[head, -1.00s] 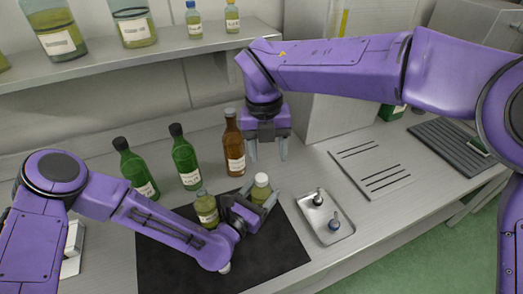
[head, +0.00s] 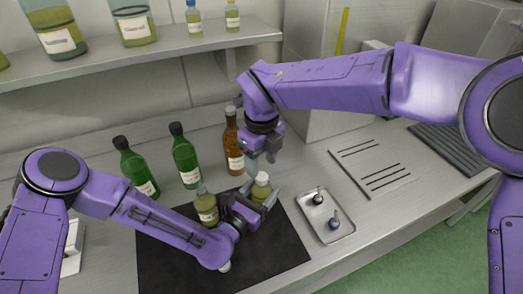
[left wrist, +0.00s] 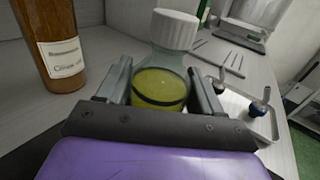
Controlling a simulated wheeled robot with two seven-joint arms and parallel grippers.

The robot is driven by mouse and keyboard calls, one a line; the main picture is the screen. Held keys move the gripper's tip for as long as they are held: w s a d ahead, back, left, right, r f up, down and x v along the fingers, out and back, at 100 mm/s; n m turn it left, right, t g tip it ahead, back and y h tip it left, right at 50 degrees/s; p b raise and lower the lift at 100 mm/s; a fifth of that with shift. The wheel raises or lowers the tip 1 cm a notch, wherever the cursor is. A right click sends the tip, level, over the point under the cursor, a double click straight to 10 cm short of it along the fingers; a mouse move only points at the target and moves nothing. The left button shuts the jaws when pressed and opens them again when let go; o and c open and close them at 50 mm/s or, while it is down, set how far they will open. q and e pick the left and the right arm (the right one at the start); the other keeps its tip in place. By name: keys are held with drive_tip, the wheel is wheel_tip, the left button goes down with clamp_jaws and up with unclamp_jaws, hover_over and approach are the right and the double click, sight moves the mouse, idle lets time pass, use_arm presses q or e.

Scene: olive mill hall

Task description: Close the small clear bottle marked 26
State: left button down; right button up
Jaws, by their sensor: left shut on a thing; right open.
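A small clear bottle (head: 261,190) with yellow-green liquid stands at the right part of the black mat (head: 165,262). A white cap (left wrist: 175,28) sits on its neck in the left wrist view; how tight it is, I cannot tell. No number 26 is readable on it. My left gripper (head: 262,199) is shut on the bottle's body, one finger on each side in the left wrist view. My right gripper (head: 261,163) is open just above the capped top, pointing down; whether it touches the cap I cannot tell.
A similar small bottle (head: 206,209) stands left of my left gripper. Green bottles (head: 185,160) and a brown bottle (head: 234,150) stand behind. A metal tray (head: 345,232) with two dark-knobbed pieces lies to the right, near a slotted plate (head: 355,150). A shelf (head: 170,47) hangs at the back.

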sight(262, 176)
drive_tip(key=shift+f, duration=2.4)
clamp_jaws()
drive_tip(key=shift+m, duration=1)
drive_tip(key=shift+o, duration=0.6)
unclamp_jaws()
drive_tip(key=shift+r, duration=0.1)
wheel_tip(262, 176, up, 12)
